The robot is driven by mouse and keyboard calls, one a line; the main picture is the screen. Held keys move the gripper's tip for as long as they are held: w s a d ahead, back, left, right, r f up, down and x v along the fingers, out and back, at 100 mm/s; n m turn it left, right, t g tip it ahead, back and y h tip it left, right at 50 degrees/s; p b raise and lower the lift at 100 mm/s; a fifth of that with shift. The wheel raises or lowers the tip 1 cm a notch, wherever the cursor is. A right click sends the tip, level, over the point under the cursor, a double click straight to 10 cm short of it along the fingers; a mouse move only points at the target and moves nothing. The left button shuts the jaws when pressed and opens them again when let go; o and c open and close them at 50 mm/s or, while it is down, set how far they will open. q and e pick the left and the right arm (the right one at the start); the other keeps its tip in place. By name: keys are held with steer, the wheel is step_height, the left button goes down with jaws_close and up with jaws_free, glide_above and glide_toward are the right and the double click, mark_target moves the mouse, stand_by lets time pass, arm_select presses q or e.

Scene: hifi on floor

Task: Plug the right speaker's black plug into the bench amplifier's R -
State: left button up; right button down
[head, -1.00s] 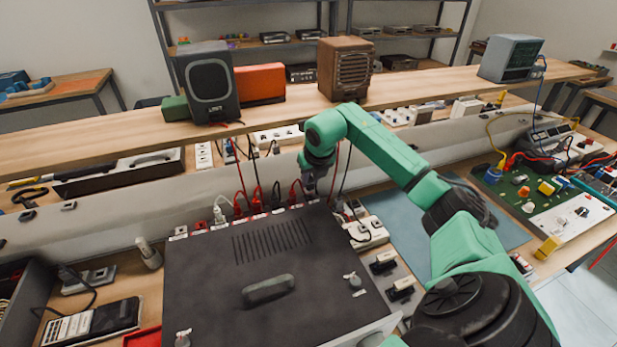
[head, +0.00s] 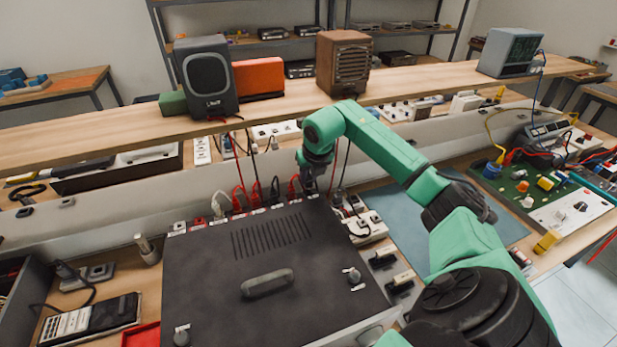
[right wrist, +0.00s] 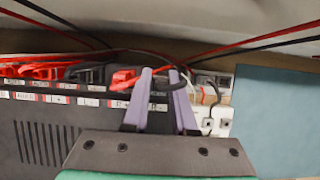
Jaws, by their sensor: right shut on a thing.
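The bench amplifier (head: 215,285) is a dark grey box with a row of sockets and plugs along its back edge. My right gripper (head: 309,190) is at the right end of that row; in the right wrist view (right wrist: 160,74) its fingers are shut on a dark plug (right wrist: 160,88), mostly hidden between them. A red plug (right wrist: 122,78) sits just left of the fingers, above a label (right wrist: 118,104). I cannot tell whether the held plug is inside its socket. The brown right speaker (head: 339,80) stands on the shelf. My left gripper is not in view.
A dark speaker (head: 208,85) stands left on the wooden shelf (head: 120,125). Red and black cables hang close to my gripper. A white power strip (head: 368,228) lies right of the amplifier; the blue mat (head: 400,225) beyond it is mostly clear.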

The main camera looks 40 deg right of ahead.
steer(key=shift+f+b, duration=0.8)
steer(key=shift+f, duration=0.2)
stand_by(2.1)
steer(key=c, duration=0.6)
jaws_free()
steer(key=shift+c, duration=0.2)
steer(key=shift+r, duration=0.1)
steer(key=shift+s+r, duration=0.1)
steer(key=shift+r, duration=0.2)
steer(key=w+p+v, duration=0.1)
steer(key=p+v, duration=0.2)
steer(key=v, duration=1.5)
steer(key=shift+w+r, duration=0.15)
steer(key=shift+r, duration=0.35)
